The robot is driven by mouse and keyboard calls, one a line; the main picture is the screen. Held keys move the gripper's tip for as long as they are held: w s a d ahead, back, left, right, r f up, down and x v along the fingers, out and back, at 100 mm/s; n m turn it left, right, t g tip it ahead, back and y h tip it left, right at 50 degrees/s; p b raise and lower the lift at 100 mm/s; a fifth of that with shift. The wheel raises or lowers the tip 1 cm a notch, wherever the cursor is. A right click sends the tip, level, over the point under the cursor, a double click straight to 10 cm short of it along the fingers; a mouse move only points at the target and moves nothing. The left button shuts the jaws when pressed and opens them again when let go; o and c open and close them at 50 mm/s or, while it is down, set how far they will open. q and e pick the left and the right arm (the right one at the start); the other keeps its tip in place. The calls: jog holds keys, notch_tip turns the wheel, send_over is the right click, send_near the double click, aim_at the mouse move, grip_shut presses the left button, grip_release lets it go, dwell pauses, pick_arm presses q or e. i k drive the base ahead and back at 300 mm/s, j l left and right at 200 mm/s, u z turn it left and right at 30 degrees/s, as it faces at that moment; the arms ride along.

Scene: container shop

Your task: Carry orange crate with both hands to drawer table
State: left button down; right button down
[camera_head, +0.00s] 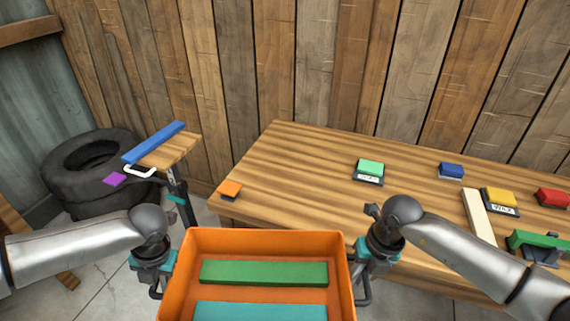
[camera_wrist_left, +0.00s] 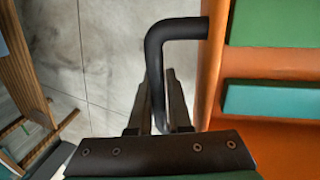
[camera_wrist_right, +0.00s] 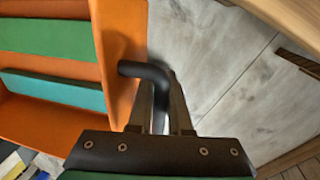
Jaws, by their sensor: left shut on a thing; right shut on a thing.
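The orange crate (camera_head: 270,242) is held between my two arms at the bottom of the head view. A green bar (camera_head: 264,273) and a teal bar (camera_head: 260,311) lie inside it. My left gripper (camera_head: 157,284) is shut on the crate's black left handle, which shows in the left wrist view (camera_wrist_left: 156,60). My right gripper (camera_head: 364,284) is shut on the black right handle, seen in the right wrist view (camera_wrist_right: 148,72). A wooden table (camera_head: 310,160) stands beyond the crate, against the wall. I cannot see drawers on it.
On the table are an orange block (camera_head: 230,187), a green block (camera_head: 369,167), a blue block (camera_head: 451,170), a yellow block (camera_head: 499,196), a red block (camera_head: 553,197) and a cream bar (camera_head: 479,217). A small stand (camera_head: 170,150) and tyres (camera_head: 90,170) are left. The table's left-middle is clear.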

aim_at(337, 202)
jog(key=z, duration=0.65)
jog(key=i, duration=1)
